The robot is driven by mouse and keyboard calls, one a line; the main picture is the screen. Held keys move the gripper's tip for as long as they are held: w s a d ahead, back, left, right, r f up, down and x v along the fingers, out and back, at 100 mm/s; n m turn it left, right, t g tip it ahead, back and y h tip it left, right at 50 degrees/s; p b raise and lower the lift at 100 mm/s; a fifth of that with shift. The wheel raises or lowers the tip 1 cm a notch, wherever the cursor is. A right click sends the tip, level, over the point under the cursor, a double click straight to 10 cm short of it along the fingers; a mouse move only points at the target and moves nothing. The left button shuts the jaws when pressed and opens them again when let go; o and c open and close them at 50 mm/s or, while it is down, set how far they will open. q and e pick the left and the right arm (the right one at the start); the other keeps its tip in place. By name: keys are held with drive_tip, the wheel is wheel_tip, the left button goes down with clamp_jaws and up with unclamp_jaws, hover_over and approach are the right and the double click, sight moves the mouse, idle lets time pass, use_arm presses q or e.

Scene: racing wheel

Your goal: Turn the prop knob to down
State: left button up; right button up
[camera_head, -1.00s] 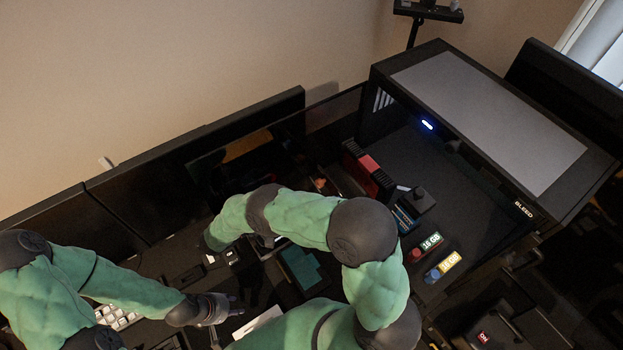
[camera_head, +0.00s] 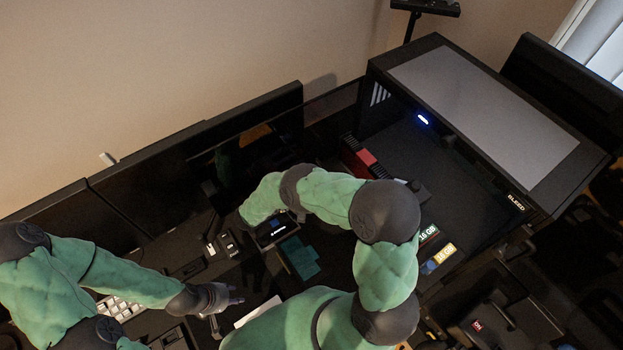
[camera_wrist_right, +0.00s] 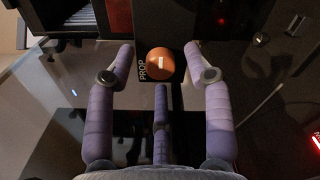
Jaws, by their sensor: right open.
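The prop knob (camera_wrist_right: 160,62) is round and orange with a short white mark on its face. The label PROP (camera_wrist_right: 142,68) is printed beside it on a dark panel, in the right wrist view. My right gripper (camera_wrist_right: 160,55) is open, with two purple fingers on either side of the knob and a third below it; I see no clear contact. In the head view the right arm hides the right fingers, and I cannot make out the knob there. My left gripper (camera_head: 228,306) is empty low over the desk, its fingers spread apart.
A black PC case (camera_head: 480,130) stands at the right. Dark monitors (camera_head: 150,180) line the back. A white keyboard (camera_head: 120,305) lies under the left arm. Boxes marked 16 GB (camera_head: 438,258) and a red box (camera_head: 360,158) lie near the case.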

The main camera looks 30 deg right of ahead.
clamp_jaws()
use_arm(q)
drive_tip(key=shift+f, duration=0.25)
use_arm(e)
drive_tip(key=shift+f+n, duration=0.1)
drive_tip(key=shift+n, duration=0.2)
idle(0.5)
use_arm(q)
wheel_tip(320, 180, down, 3)
drive_tip(key=b, duration=0.3)
drive_tip(key=shift+f+b, duration=0.15)
drive_tip(key=shift+b, duration=0.25)
drive_tip(key=shift+f+b, duration=0.3)
drive_tip(key=shift+f, duration=0.05)
use_arm(e)
drive_tip(key=n, duration=1.7)
drive_tip(key=shift+w, duration=0.15)
